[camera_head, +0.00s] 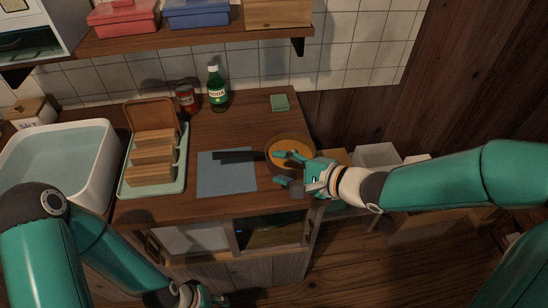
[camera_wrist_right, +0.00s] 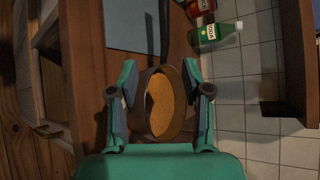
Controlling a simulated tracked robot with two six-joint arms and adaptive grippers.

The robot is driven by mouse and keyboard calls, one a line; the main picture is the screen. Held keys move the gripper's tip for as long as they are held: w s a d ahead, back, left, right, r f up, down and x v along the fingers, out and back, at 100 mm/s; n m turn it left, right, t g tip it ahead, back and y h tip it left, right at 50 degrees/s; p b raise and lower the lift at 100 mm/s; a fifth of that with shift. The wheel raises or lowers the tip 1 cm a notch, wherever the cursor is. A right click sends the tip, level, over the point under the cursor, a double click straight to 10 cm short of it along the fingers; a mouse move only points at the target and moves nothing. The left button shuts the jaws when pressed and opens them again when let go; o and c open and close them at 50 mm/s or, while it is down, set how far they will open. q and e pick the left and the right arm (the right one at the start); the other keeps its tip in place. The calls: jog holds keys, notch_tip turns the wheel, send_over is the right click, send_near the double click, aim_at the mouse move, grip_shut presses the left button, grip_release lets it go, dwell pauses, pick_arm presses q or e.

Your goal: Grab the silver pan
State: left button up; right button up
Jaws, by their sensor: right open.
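The pan (camera_head: 289,146) sits near the right end of the wooden counter. It looks brown with an orange-brown inside rather than silver, and its dark handle (camera_head: 236,155) points left over a blue-grey mat. My right gripper (camera_head: 284,169) is open at the pan's near right side and hides part of its rim. In the right wrist view the pan (camera_wrist_right: 162,108) shows between the two spread fingers of the right gripper (camera_wrist_right: 160,82); I cannot tell whether they touch it. My left gripper (camera_head: 204,297) is low in front of the counter, partly cut off, its jaws unclear.
The blue-grey mat (camera_head: 227,183) lies left of the pan. A green tray (camera_head: 128,184) with bread slices and a white basin (camera_head: 97,195) are further left.

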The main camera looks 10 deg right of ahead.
aim_at(250, 155)
jog(key=b+x, duration=0.1)
jog(key=x, duration=0.7)
jog(key=shift+d+f, duration=0.15)
jog(key=shift+d, duration=0.1)
jog(key=shift+w+r+x, duration=0.1)
jog(key=shift+w+x, duration=0.05)
jog(key=shift+x, duration=0.85)
jog(key=shift+w+r+x, duration=0.1)
jog(key=shift+r+x, duration=0.05)
jog(key=shift+x, duration=0.9)
jog(key=shift+w+r+x, duration=0.1)
jog(key=shift+w+x, duration=0.05)
jog(key=shift+x, duration=0.85)
jog(key=shift+d, duration=0.2)
grip_shut()
